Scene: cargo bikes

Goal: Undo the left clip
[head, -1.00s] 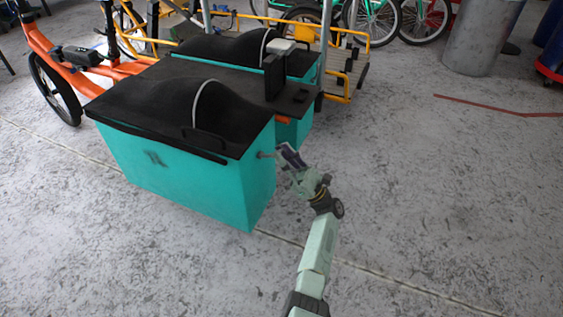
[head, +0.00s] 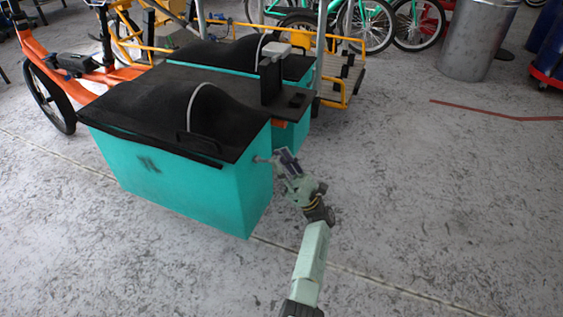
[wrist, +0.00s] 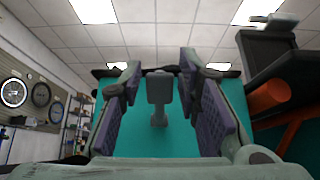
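A small grey clip (wrist: 159,92) with a flat head on a thin stem sticks out from the end wall of the teal cargo box (head: 190,185). In the head view the clip (head: 262,159) shows as a small grey stub near the box's top right corner. My gripper (head: 286,164) is just right of it. In the wrist view my gripper (wrist: 158,80) is open, with one purple-padded finger on each side of the clip. Gaps show on both sides, so the fingers look apart from it.
The black cover (head: 175,108) lies over the box. In the wrist view an orange cylinder (wrist: 270,96) and dark parts stand close to the right finger. An orange bike frame (head: 45,55) is at the far left. Open concrete floor lies to the right.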

